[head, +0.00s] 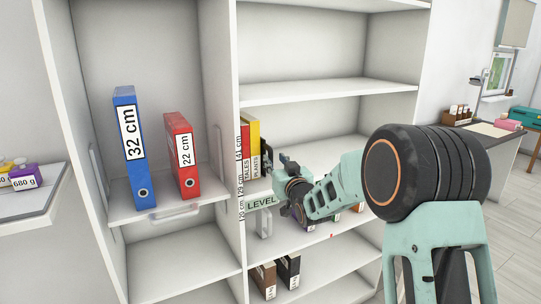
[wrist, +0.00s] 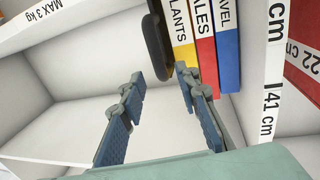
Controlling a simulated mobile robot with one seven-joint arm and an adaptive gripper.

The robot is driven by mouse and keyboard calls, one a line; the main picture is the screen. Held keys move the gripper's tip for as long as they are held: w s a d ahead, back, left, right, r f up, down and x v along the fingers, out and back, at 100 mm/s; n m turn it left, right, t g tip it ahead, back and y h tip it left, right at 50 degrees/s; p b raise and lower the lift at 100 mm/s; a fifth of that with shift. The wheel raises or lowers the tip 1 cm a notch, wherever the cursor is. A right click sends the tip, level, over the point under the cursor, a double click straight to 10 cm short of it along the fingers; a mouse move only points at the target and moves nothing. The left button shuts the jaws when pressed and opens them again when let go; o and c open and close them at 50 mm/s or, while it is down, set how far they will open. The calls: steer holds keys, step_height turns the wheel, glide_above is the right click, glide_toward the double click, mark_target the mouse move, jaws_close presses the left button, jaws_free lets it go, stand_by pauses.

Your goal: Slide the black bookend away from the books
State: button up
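The black bookend (wrist: 157,42) is an upright dark plate with a rounded end, beside the yellow PLANTS book (wrist: 180,35) in the wrist view. Red (wrist: 207,55) and blue (wrist: 228,55) books stand past the yellow one. My gripper (wrist: 160,80) is open. Its two fingers lie either side of the bookend's near end in the picture; I cannot tell whether they touch it. In the head view my gripper (head: 277,167) is in front of the shelf, right of the yellow book (head: 254,135), and largely hides the bookend.
A blue 32 cm binder (head: 127,165) and a red 22 cm binder (head: 184,155) stand in the left bay, beyond an upright divider (head: 222,100). Dark binders (head: 288,270) stand on a lower shelf. The wrist view shows bare shelf (wrist: 55,125) left of the bookend.

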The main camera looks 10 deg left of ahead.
mark_target(272, 156)
steer(key=shift+x, duration=2.65)
steer(key=shift+c, duration=0.5)
jaws_close()
